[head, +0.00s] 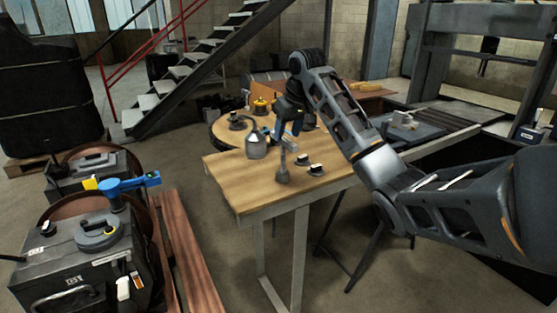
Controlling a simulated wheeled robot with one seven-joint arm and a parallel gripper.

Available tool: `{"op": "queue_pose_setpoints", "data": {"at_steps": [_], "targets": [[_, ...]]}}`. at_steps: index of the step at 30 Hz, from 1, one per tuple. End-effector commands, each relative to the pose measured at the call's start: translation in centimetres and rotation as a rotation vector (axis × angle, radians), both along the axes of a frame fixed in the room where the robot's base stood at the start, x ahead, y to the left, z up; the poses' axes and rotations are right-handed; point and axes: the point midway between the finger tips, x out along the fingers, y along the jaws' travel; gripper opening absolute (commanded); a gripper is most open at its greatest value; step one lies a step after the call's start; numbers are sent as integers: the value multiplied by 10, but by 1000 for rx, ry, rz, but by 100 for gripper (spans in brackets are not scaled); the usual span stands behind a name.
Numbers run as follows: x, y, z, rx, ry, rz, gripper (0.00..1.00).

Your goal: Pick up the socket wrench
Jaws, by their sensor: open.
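My gripper (289,143) hangs at the end of my arm above the near part of the wooden table (240,180). It is small in the view and its fingers are hard to make out; it is open. A grey upright piece with a wider foot (283,174) shows just below the gripper, on the table. I cannot tell whether they touch. No thing shows clearly as the socket wrench. Two small dark and light parts (316,169) lie just right of the grey piece. A grey can-like vessel (256,147) stands to its left.
A round table (222,131) with several items adjoins behind. Left stand dark machines (70,262), one with a blue and yellow tool (130,186) on top. Reddish planks (185,255) lie beside them. A grey bench (412,128) is at right. The table's front left is clear.

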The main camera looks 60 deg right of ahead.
Motion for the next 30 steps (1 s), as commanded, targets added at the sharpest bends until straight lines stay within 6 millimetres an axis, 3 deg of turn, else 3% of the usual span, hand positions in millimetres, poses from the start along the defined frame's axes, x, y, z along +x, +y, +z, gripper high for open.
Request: {"op": "queue_pose_setpoints", "data": {"at_steps": [11,19,29,30], "targets": [[11,-7,-31,1,3,0,51],[24,-16,-64,2,1,-2,51],[27,-17,-71,0,-1,-1,51],[27,-17,-71,0,-1,-1,47]]}}
